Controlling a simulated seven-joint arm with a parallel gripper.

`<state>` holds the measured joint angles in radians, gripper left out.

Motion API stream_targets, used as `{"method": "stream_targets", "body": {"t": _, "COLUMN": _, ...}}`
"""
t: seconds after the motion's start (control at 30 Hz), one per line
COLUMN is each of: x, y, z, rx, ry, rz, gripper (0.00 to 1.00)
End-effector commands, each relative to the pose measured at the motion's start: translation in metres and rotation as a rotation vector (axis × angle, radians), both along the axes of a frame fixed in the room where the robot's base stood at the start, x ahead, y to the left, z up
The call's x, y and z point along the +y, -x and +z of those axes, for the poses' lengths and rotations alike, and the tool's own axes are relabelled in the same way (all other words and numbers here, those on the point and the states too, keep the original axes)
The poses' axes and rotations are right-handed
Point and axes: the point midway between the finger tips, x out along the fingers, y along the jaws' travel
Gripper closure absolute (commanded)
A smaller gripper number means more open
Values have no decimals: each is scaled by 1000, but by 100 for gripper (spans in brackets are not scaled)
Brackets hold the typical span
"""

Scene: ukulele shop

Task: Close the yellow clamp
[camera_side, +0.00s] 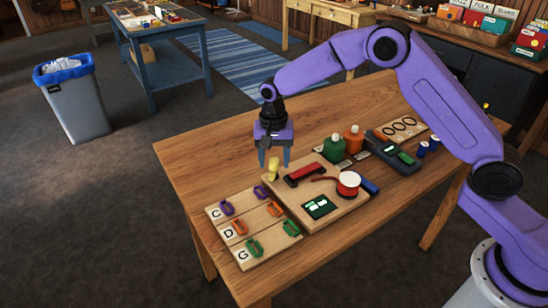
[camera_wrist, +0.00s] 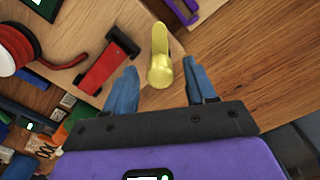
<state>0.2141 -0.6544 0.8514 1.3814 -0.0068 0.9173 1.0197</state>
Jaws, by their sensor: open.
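The yellow clamp (camera_side: 273,168) stands at the far left corner of a wooden board (camera_side: 325,225) in the side view. In the wrist view the yellow clamp (camera_wrist: 160,60) shows as a rounded base with a lever pointing up the picture, ahead of and between my fingers. I cannot tell how far its lever is from closed. My gripper (camera_side: 273,160) has blue fingers pointing down, just above or around the clamp in the side view. In the wrist view my gripper (camera_wrist: 162,88) is open, with a finger on each side and nothing between the tips touching them.
A rack (camera_side: 270,255) marked C, D, G holds purple, orange and green clips. Green and orange bottles (camera_side: 333,148) stand behind. The table's left is bare.

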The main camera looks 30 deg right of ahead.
Motion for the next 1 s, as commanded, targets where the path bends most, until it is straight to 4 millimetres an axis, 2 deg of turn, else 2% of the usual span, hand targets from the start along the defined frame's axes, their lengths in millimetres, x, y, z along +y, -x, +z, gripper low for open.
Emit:
{"method": "stream_targets", "body": {"t": 0.13, "x": 0, "y": 0, "z": 0, "rx": 0, "ry": 0, "rz": 0, "gripper": 44}}
{"method": "stream_targets", "body": {"t": 0.17, "x": 0, "y": 0, "z": 0, "rx": 0, "ry": 0, "rz": 0, "gripper": 47}}
{"method": "stream_targets", "body": {"t": 0.3, "x": 0, "y": 0, "z": 0, "rx": 0, "ry": 0, "rz": 0, "gripper": 93}}
{"method": "stream_targets", "body": {"t": 0.33, "x": 0, "y": 0, "z": 0, "rx": 0, "ry": 0, "rz": 0, "gripper": 100}}
{"method": "stream_targets", "body": {"t": 0.67, "x": 0, "y": 0, "z": 0, "rx": 1, "ry": 1, "rz": 33, "gripper": 100}}
{"method": "stream_targets", "body": {"t": 1.0, "x": 0, "y": 0, "z": 1, "rx": 1, "ry": 1, "rz": 244, "gripper": 100}}
